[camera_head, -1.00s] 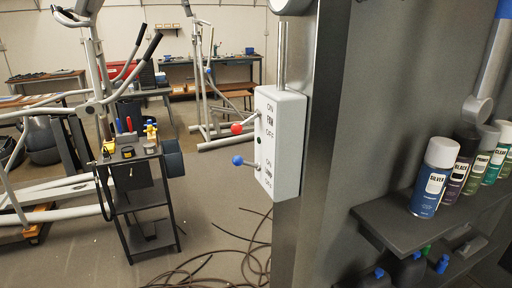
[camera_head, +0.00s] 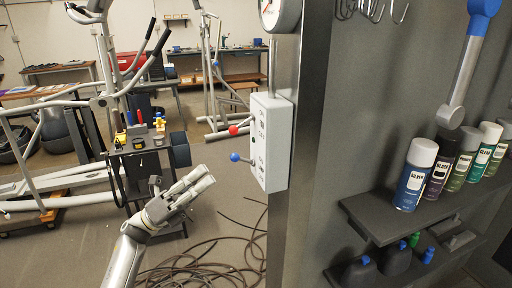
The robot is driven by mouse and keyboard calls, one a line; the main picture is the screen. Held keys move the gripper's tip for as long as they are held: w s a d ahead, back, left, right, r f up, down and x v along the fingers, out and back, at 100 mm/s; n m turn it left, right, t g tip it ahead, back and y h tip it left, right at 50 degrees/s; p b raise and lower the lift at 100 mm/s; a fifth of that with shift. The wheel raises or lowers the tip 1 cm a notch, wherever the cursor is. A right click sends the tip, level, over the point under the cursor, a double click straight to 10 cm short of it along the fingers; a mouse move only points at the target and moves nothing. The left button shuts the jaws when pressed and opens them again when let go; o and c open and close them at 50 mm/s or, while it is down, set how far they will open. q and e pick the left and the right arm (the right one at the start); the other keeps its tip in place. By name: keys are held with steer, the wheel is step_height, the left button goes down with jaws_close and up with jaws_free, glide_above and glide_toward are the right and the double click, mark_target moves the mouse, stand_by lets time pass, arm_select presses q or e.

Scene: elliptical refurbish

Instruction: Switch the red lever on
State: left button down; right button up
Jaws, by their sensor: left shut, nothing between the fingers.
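The red lever (camera_head: 233,130) has a ball end and sticks out to the left of a white switch box (camera_head: 272,145). Its ball sits a little lower than where its rod meets the box. A blue-ball lever (camera_head: 235,157) sticks out below it on the same box. My left gripper (camera_head: 207,181) is shut and empty. In the picture it is below and left of both levers, apart from them, pointing up and right toward the box. My right gripper is not in view.
The box is on a grey metal post (camera_head: 300,200). A black tool cart (camera_head: 147,165) stands behind my left arm. Cables (camera_head: 215,245) lie on the floor. Spray cans (camera_head: 415,175) stand on a shelf (camera_head: 385,225) at right. Open space shows left of the levers.

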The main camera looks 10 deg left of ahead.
mark_target(242, 125)
arm_select(q)
steer(key=r+m+g, duration=0.1)
steer(key=s+d+r+m+g, duration=0.1)
steer(key=m+g, duration=0.1)
steer(key=shift+s+h, duration=0.2)
steer(key=shift+h, duration=0.1)
steer(key=p+x, duration=0.6)
steer(key=x, duration=0.4)
steer(key=shift+r, duration=0.1)
steer(key=shift+w, duration=0.1)
